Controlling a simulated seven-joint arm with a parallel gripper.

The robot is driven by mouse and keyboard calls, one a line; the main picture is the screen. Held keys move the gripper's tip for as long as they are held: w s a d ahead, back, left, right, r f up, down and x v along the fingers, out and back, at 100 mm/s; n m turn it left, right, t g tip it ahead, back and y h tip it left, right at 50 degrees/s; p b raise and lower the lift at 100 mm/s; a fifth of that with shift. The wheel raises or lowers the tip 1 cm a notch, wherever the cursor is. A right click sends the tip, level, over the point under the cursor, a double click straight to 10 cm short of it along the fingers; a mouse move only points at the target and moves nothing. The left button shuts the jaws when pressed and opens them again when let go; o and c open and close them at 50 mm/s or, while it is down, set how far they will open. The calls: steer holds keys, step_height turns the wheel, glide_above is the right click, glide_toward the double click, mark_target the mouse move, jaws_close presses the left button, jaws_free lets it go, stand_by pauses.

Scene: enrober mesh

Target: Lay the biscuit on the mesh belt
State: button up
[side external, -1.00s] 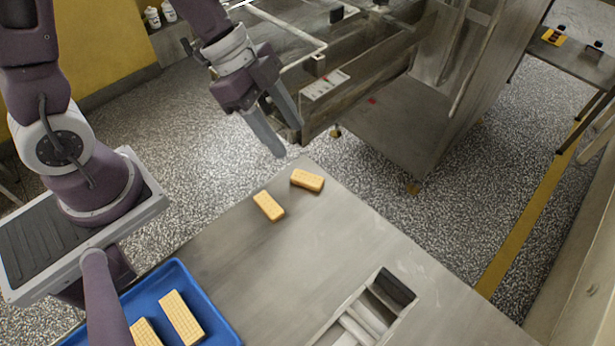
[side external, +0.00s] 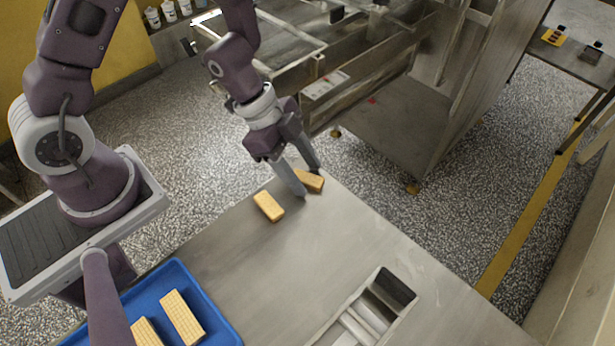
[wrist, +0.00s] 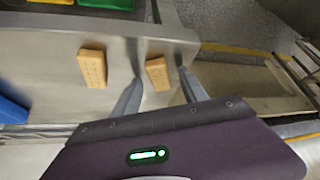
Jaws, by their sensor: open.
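Two rectangular tan biscuits lie on the steel table. One biscuit (side external: 315,182) is at the table's far corner, and the other biscuit (side external: 268,206) is to its left. My gripper (side external: 309,180) is open and low over the corner biscuit. In the wrist view that biscuit (wrist: 157,73) shows between the two fingertips (wrist: 159,76), with a gap on each side. The other biscuit (wrist: 92,68) lies outside the left finger. I cannot tell whether a finger touches the table. I cannot make out the mesh belt clearly.
A blue tray (side external: 225,326) with wafer-patterned biscuits stands at the table's front left. A recessed opening with rollers (side external: 368,312) is at the table's front. A steel machine (side external: 395,120) stands behind, across a floor gap. The middle of the table is clear.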

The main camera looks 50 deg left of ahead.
mark_target(303, 175)
steer(key=c, duration=1.1)
steer(key=shift+r, duration=0.1)
step_height(303, 175, up, 10)
steer(key=w+a+r+n+t+y, duration=0.3)
steer(key=w+a+n, duration=0.5)
steer(key=w+a, duration=1.2)
steer(key=w+a+r+n+y, duration=0.1)
steer(key=a+r+n, duration=0.15)
steer(key=a, duration=0.95)
steer(key=a+r+n+y, duration=0.2)
steer(key=a+n, duration=0.1)
steer(key=a, duration=0.9)
steer(key=shift+t, duration=0.4)
steer(key=f, duration=0.6)
steer(key=a+f, duration=0.1)
steer(key=f, duration=0.3)
